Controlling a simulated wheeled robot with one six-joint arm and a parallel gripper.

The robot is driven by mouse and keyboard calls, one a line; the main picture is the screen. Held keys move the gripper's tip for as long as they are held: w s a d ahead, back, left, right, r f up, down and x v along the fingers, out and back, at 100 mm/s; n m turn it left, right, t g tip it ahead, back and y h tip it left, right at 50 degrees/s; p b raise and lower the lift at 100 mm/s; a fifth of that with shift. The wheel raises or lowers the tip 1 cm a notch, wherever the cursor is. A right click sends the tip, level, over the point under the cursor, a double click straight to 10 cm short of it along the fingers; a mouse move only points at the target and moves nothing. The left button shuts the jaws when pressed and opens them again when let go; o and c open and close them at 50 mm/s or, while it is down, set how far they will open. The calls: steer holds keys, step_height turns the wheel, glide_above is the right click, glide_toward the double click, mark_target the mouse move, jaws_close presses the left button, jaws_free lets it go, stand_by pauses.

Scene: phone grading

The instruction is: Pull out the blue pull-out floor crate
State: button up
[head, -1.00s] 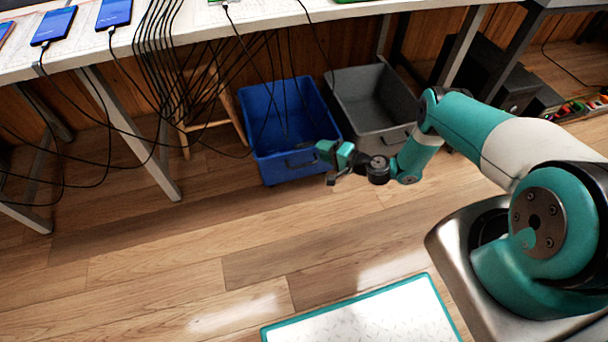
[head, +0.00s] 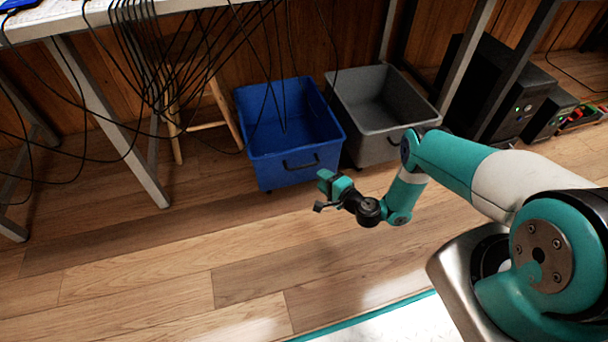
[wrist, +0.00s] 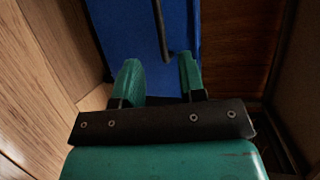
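The blue pull-out floor crate (head: 262,137) stands on the wood floor under the table in the head view, with a dark handle (head: 300,164) on its front face. My gripper (head: 322,192) is low in front of the crate, near its front right corner and apart from it. In the wrist view my gripper (wrist: 160,85) has its two green fingers spread with a gap between them and nothing held. The crate's blue face (wrist: 130,35) and the dark handle bar (wrist: 160,30) show ahead, beyond the fingers.
A grey crate (head: 380,150) stands right beside the blue one. A table leg (head: 105,125) is to the left, and black cables (head: 160,50) hang over the blue crate. Dark boxes (head: 515,105) stand at right. The floor (head: 160,250) in front is clear.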

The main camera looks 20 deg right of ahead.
mark_target(304, 166)
steer(key=shift+b+x, duration=4.95)
steer(key=shift+b, duration=3.95)
jaws_close()
